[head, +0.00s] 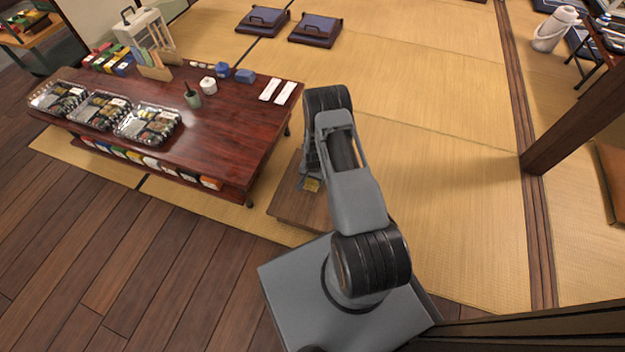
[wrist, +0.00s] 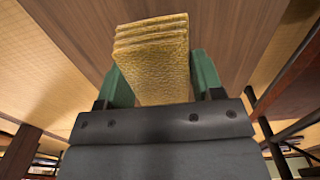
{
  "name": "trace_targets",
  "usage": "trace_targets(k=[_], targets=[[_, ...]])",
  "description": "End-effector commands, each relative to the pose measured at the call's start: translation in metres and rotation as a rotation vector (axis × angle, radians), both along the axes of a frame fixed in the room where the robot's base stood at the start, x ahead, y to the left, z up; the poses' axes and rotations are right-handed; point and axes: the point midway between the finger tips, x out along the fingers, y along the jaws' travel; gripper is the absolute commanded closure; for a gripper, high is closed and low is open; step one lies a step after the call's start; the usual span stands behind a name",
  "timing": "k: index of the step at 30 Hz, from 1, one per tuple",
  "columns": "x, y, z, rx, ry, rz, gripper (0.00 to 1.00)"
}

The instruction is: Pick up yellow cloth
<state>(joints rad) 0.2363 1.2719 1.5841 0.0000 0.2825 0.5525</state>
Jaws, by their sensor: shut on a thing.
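The yellow cloth (wrist: 154,62) is a folded, layered stack with a rough weave. In the wrist view it stands between the two green fingers of my gripper (wrist: 163,82), which is shut on it. In the head view a small yellow patch of the cloth (head: 311,185) shows at my gripper (head: 308,187), low over a wooden board or low table (head: 290,205). My arm hides part of that surface. I cannot tell whether the cloth touches the wood.
A dark red low table (head: 235,110) stands to the left, with clear-lidded food trays (head: 148,123), a small white pot (head: 208,85) and cards on it. Blue cushions (head: 315,30) lie at the back. Tatami to the right is clear up to a wooden post (head: 575,125).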

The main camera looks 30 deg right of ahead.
Motion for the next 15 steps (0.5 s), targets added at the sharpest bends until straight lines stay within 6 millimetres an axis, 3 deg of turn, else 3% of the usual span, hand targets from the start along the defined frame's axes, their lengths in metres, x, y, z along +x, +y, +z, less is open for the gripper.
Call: trace_targets(k=[1,9,15], targets=[[-0.009,0.000,0.014,0.001,0.004,-0.002,0.65],[-0.048,0.000,0.060,0.001,0.004,-0.002,0.65],[-0.085,0.000,0.074,0.001,0.006,-0.003,0.65]])
